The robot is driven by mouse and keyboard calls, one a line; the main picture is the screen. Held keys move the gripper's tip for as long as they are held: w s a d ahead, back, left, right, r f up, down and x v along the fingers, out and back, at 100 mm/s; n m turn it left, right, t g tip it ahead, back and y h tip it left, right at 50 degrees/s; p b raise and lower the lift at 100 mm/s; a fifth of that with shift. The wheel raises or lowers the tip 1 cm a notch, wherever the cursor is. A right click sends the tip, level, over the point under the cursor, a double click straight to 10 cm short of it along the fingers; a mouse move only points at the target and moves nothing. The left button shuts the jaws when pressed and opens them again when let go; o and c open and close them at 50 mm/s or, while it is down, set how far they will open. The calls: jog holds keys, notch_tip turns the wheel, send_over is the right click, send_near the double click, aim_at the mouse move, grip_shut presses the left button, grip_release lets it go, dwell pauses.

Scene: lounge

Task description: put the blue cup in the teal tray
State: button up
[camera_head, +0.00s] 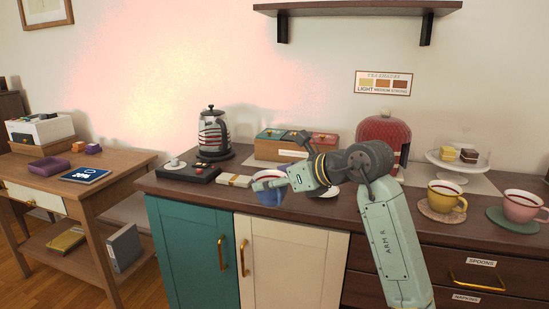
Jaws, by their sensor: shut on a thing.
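The blue cup (267,194) is at the front of the counter, just left of my gripper (279,186). My gripper is shut on the cup near its rim and covers part of its right side. The cup looks about upright; I cannot tell whether its base touches the counter. Its upper inside shows pale, with a dark reddish band. I cannot make out a separate teal tray. A wooden box with a teal part and a red part (268,149) stands at the back of the counter, partly behind my arm.
A kettle (212,133), a black case (187,173) and a cream stack (234,180) stand to the left. A yellow cup (443,197), a pink cup (520,205) and a cake stand (447,165) are to the right. A side table (115,166) holds a purple tray (49,165).

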jog(key=s+f+m+t+h, duration=0.1)
jog(key=s+f, duration=0.2)
jog(key=f, duration=1.6)
jog(key=s+f+m+h, duration=0.1)
jog(key=s+f, duration=0.3)
jog(key=f, duration=1.5)
jog(key=s+f+m+t+h, duration=0.1)
jog(key=s+f, duration=0.2)
jog(key=f, duration=1.6)
jog(key=shift+s+a+f+m+t, duration=0.3)
jog(key=shift+s+a+f+m, duration=0.05)
jog(key=shift+s+a+m, duration=0.05)
